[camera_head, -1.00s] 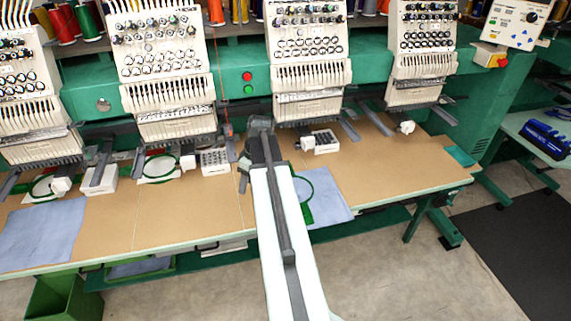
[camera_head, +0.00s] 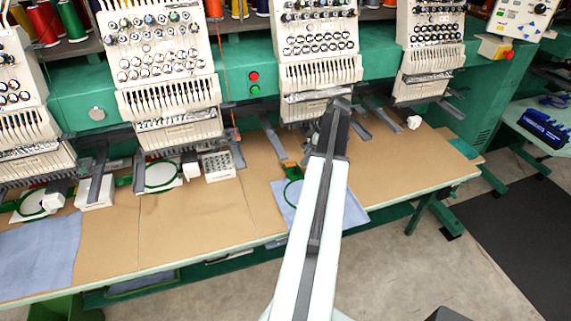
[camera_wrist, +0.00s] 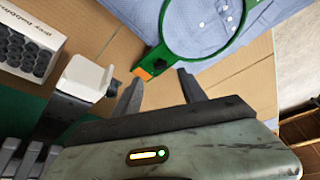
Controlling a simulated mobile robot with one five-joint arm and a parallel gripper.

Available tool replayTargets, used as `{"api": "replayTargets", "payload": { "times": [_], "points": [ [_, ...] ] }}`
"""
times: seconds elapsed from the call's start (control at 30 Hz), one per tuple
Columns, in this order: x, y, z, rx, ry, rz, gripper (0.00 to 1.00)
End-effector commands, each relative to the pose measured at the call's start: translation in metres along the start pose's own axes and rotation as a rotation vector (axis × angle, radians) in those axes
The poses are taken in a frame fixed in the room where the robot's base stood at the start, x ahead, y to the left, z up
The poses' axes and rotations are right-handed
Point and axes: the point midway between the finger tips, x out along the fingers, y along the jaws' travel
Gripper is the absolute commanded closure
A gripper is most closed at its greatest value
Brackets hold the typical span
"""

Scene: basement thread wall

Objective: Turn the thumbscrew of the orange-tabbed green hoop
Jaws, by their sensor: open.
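The green hoop (camera_wrist: 205,55) lies on a blue cloth at the top of the wrist view, and its orange tab (camera_wrist: 143,73) points down-left toward my gripper. I cannot clearly make out the thumbscrew near the tab.
A white block (camera_wrist: 88,76) on a dark bar is left of my fingers, beside a box of dark spools (camera_wrist: 22,50). Embroidery heads (camera_head: 320,50) overhang the tan table (camera_head: 200,220). Another hoop (camera_head: 160,175) lies left. Bare table is around the blue cloth (camera_head: 355,210).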

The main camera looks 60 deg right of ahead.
Motion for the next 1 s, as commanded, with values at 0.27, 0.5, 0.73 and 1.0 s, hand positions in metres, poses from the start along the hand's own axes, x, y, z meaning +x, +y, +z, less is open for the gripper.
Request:
{"api": "replayTargets", "payload": {
  "times": [0.27, 0.5, 0.73, 1.0],
  "points": [
    [0.021, -0.001, -0.006, -0.011, 0.000, -0.005, 0.51],
    [0.067, -0.002, -0.008, -0.017, -0.001, -0.007, 0.51],
    [0.086, -0.003, -0.012, -0.018, -0.001, -0.008, 0.51],
    [0.084, -0.003, -0.014, -0.019, -0.001, -0.008, 0.73]
  ]
}}
